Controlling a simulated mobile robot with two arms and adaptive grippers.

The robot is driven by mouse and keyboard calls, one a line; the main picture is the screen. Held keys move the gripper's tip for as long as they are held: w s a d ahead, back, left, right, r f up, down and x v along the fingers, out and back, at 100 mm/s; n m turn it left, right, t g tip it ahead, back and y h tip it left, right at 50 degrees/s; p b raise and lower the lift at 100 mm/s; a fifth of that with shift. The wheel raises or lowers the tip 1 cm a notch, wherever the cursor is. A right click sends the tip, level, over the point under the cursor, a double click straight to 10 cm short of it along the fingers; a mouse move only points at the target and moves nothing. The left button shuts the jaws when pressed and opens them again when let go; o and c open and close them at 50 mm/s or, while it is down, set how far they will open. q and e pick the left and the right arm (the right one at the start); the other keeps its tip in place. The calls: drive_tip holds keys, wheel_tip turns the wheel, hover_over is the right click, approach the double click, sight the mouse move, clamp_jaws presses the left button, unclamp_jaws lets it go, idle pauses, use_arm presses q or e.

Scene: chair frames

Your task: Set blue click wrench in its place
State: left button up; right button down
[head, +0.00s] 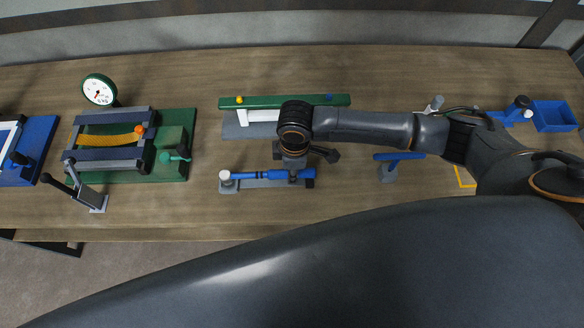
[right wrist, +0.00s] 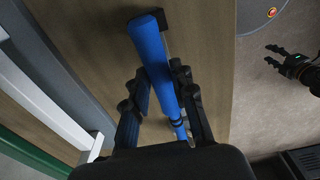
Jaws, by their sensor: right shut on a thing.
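The blue click wrench (head: 262,175) lies level, left to right, over a grey holder (head: 266,185) at the front of the bench. A white round piece (head: 225,177) shows at its left end. I cannot tell if the wrench touches the holder. My right gripper (head: 296,172) reaches down over its right part. In the right wrist view, the blue handle (right wrist: 152,50) runs between the fingers of my right gripper (right wrist: 165,88), shut on it. My left gripper (right wrist: 274,60) shows at that view's right side, empty with fingers apart, away from the wrench.
Behind the wrench stands a green bar (head: 240,102) with a white and grey fixture. A yellow outline (head: 460,177), partly hidden, and a blue bin (head: 553,116) lie farther right. A green gauge fixture (head: 174,140) is left.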

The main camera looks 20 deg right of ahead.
drive_tip(key=shift+p, duration=0.35)
drive_tip(key=shift+f, duration=0.45)
drive_tip(key=shift+f+b, duration=0.3)
drive_tip(key=shift+f, duration=0.15)
drive_tip(key=c, duration=1)
unclamp_jaws()
drive_tip(key=shift+c, duration=0.2)
wheel_tip(320, 180, up, 12)
drive_tip(key=shift+s+d, duration=0.15)
drive_tip(key=shift+d, duration=0.05)
